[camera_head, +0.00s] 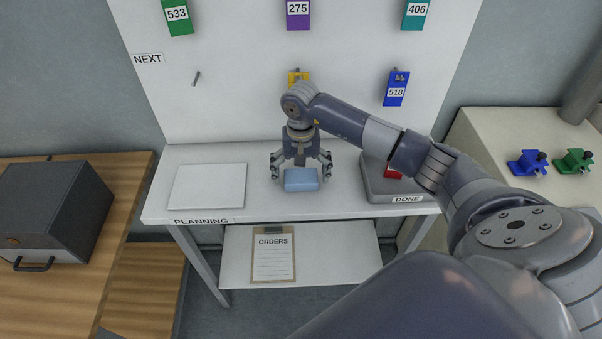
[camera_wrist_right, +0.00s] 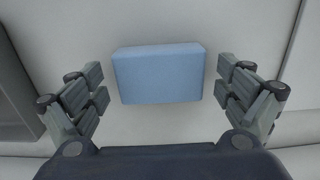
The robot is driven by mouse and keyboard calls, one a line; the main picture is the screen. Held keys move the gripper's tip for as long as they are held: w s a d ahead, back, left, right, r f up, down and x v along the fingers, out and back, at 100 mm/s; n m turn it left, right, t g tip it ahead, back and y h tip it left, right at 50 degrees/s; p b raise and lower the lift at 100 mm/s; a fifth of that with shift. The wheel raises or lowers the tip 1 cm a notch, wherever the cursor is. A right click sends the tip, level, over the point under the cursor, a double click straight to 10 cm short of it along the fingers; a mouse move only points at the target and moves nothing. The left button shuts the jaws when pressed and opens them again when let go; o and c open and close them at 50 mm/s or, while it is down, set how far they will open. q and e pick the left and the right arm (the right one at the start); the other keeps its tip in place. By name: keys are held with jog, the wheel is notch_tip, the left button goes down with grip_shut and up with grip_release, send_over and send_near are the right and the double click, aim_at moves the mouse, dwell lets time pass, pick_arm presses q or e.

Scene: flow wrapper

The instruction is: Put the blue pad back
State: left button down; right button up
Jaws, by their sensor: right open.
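The light blue pad (camera_head: 301,180) lies on the white planning table, near its middle. It also shows in the right wrist view (camera_wrist_right: 158,76), between and ahead of the fingers. My right gripper (camera_head: 301,168) is open just above the pad, with one finger to each side of it. In the wrist view a gap shows between the pad and the fingers (camera_wrist_right: 160,95) on both sides. My left gripper is not in view.
A white sheet or board (camera_head: 208,186) lies left of the pad. A grey DONE tray (camera_head: 385,187) holding a red item (camera_head: 392,171) stands to the right, partly behind my arm. Numbered tags, such as the blue 518 tag (camera_head: 396,88), hang on the board behind. A clipboard (camera_head: 273,258) lies on the lower shelf.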

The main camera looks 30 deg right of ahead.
aim_at(301, 175)
jog(key=shift+r, duration=0.2)
jog(key=shift+w+r, duration=0.1)
jog(key=shift+r, duration=0.25)
notch_tip(301, 175, up, 11)
jog(key=b, duration=0.3)
jog(key=shift+b, duration=0.35)
jog(key=shift+r, duration=0.1)
